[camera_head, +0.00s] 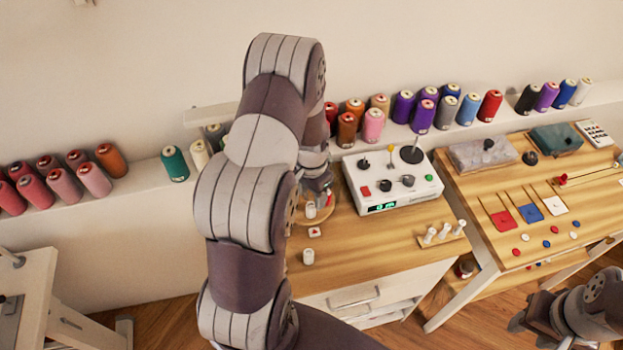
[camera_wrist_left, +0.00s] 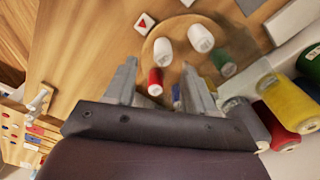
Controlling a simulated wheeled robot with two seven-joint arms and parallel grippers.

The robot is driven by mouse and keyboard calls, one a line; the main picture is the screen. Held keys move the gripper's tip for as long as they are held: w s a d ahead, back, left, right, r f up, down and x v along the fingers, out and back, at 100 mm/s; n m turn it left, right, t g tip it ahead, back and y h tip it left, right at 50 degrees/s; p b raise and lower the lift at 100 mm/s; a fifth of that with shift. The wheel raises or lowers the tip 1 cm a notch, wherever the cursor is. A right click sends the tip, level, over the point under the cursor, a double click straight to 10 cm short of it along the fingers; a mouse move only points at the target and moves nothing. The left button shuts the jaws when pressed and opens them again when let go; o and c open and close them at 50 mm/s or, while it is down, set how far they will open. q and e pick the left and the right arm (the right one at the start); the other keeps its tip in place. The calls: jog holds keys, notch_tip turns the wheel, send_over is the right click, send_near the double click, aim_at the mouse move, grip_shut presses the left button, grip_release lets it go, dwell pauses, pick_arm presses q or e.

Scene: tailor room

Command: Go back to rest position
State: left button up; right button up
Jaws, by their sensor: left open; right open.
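My left arm rises through the middle of the head view and bends down to the wooden cabinet top (camera_head: 390,228). My left gripper (camera_head: 322,192) is over a round wooden board (camera_head: 327,213) there, partly hidden by the arm. In the left wrist view my left gripper (camera_wrist_left: 158,84) has its two fingers apart. A small red spool (camera_wrist_left: 155,82) shows between the fingers; I cannot tell whether they touch it. White spools (camera_wrist_left: 201,38) and a green spool (camera_wrist_left: 224,63) stand on the board beyond. My right gripper (camera_head: 540,326) is open at the lower right, low beside the table.
A white control box (camera_head: 392,184) with knobs stands close right of my left gripper. Large thread cones (camera_head: 422,116) line the wall shelf behind. A second table (camera_head: 490,225) is at right.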

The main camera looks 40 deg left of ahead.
pick_arm(q)
notch_tip(320, 180, up, 7)
dwell(0.3)
jog(key=s+d+r+n, duration=0.1)
jog(key=s+d+r, duration=0.2)
jog(key=s+d, duration=0.2)
jog(key=s+d+r+t, duration=0.1)
jog(key=s+d+r, duration=0.3)
jog(key=d, duration=0.4)
jog(key=shift+s+d+n, duration=0.35)
jog(key=shift+s+n, duration=0.05)
